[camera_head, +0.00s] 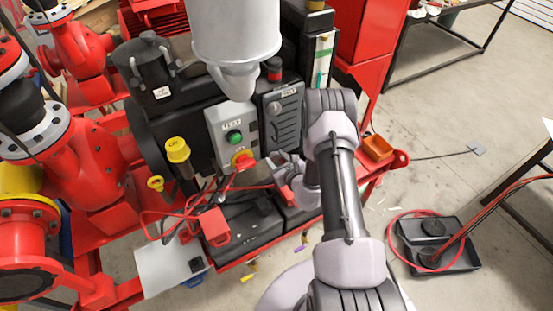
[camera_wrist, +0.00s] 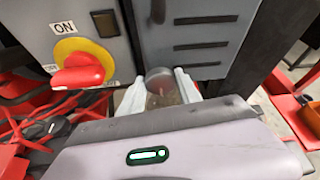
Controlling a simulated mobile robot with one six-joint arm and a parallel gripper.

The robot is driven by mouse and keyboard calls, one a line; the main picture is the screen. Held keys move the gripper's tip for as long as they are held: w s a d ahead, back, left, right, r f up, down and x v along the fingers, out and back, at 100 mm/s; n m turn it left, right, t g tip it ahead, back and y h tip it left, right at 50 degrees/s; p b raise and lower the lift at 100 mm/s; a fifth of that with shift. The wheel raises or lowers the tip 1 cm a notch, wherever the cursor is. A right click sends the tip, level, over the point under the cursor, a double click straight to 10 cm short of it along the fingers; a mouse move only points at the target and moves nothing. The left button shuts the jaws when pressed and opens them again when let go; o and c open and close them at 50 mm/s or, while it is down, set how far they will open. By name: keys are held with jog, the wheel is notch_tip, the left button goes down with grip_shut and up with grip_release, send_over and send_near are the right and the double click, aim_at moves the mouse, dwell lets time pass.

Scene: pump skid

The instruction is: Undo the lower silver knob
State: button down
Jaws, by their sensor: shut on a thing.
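The lower silver knob (camera_wrist: 161,90) is a round metal knob low on the dark slotted door (camera_head: 288,120). In the wrist view it sits between the two pale fingers of my gripper (camera_wrist: 162,80), which is shut on it. In the head view my gripper (camera_head: 283,166) is at the bottom of that door, and the fingers and wrist hide the lower knob. The upper silver knob (camera_head: 275,107) is on the same door, above; only its lower part shows at the top of the wrist view (camera_wrist: 158,11).
Left of the door is a grey control box (camera_head: 231,130) with a green button and a red switch (camera_wrist: 82,74) on a yellow ring, close to my fingers. Red cables (camera_head: 190,212) lie below. An orange bin (camera_head: 378,148) stands right of my arm.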

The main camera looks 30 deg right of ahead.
jog(key=m+y+b, duration=0.1)
jog(key=m+y, duration=0.1)
jog(key=shift+d+f+m+b, duration=0.1)
jog(key=shift+d+m+b, duration=0.15)
jog(key=shift+m+b, duration=0.15)
jog(key=m+y+b, duration=0.2)
jog(key=m, duration=0.1)
jog(key=shift+d+f, duration=0.15)
jog(key=m+t+y+b, duration=0.1)
jog(key=m+y+b, duration=0.1)
jog(key=m+b, duration=0.1)
jog(key=shift+d+f, duration=0.1)
jog(key=shift+f, duration=0.05)
jog(key=shift+m+t+y+b, duration=0.6)
jog(key=shift+m+b, duration=0.6)
jog(key=shift+m, duration=0.5)
jog(key=c, duration=0.8)
grip_release()
jog(key=shift+c, duration=0.2)
